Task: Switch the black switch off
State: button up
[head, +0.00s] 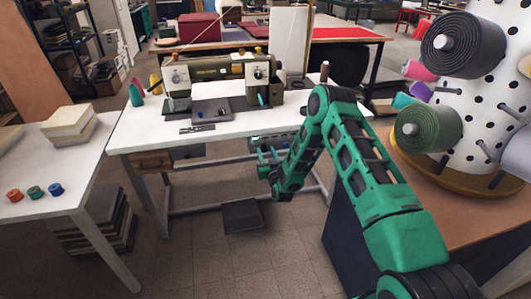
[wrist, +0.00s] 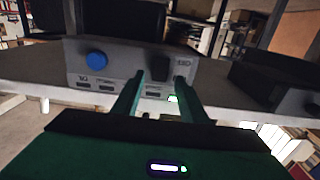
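In the wrist view a grey control box (wrist: 120,65) carries a black switch (wrist: 160,68) on its front face, to the right of a round blue button (wrist: 96,60). My gripper (wrist: 159,79) has its two dark green fingers apart, with nothing held between them. The tips point at the box face, and the switch shows in the gap between them; I cannot tell if they touch the box. A small green light shows by the right finger. In the head view my gripper (head: 268,165) is low under the front of the white sewing table (head: 150,126); the switch cannot be made out there.
A sewing machine (head: 215,75) stands on the table, and a dark pedal (head: 242,216) lies on the floor below. A side table (head: 60,185) with spools is at left. A pegged white cone with thread rolls (head: 430,130) stands at right. Open floor lies in front.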

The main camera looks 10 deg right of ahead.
jog(key=shift+w, duration=0.9)
grip_shut()
jog(key=shift+s+f+t, duration=0.1)
jog(key=shift+f+t, duration=0.2)
jog(key=shift+t, duration=0.2)
jog(key=shift+f+t, duration=0.15)
jog(key=shift+t, duration=0.65)
